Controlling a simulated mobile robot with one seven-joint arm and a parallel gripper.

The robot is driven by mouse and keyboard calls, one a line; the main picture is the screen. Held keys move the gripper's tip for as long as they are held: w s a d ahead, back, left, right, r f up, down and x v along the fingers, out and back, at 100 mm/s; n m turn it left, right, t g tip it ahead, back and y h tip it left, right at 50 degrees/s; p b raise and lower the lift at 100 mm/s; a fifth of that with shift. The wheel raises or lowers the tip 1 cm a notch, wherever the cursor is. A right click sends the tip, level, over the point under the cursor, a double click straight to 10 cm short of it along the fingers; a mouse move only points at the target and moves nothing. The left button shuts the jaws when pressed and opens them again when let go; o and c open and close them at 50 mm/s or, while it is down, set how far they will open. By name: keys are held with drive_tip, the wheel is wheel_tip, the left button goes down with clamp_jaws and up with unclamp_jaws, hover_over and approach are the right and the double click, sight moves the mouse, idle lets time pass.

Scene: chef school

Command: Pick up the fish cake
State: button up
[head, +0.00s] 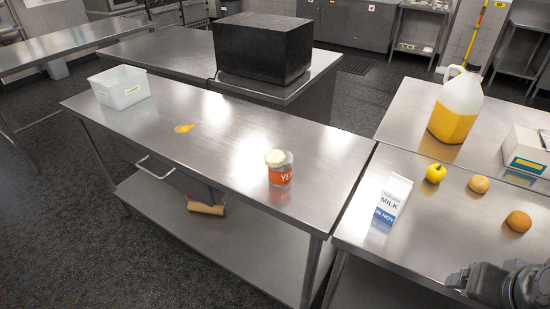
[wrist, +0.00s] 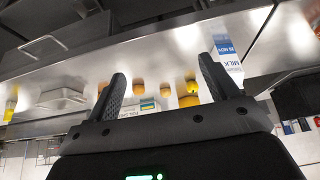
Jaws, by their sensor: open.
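Two round brown items sit on the right steel table in the head view: a paler tan one (head: 479,184) and a darker orange-brown one (head: 519,221). I cannot tell for sure which is the fish cake. My gripper (head: 457,279) is at the lower right of the head view, at the front of that table and apart from both. In the wrist view my gripper (wrist: 161,66) is open, with nothing between its fingers. Several small round orange-brown items show beyond the fingers there, one of them (wrist: 165,90) between them; which is which is unclear.
A milk carton (head: 393,198), a yellow apple-like fruit (head: 435,173), a large jug (head: 456,105) and a white box (head: 527,150) stand around the brown items.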

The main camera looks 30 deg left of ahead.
drive_tip(key=w+a+r+g, duration=0.1)
drive_tip(key=w+a+r, duration=0.5)
drive_tip(key=w+a, duration=0.25)
drive_tip(key=g, duration=0.1)
hover_over(274, 155)
drive_tip(key=s, duration=0.3)
wheel_tip(274, 155, down, 4)
drive_tip(key=r, duration=0.1)
drive_tip(key=x, duration=1)
drive_tip(key=shift+s+d+f, duration=0.1)
drive_tip(key=shift+s+f, duration=0.1)
drive_tip(key=shift+f, duration=0.25)
drive_tip(key=c, duration=1.2)
drive_tip(key=shift+o, duration=0.2)
drive_tip(key=shift+r, duration=0.15)
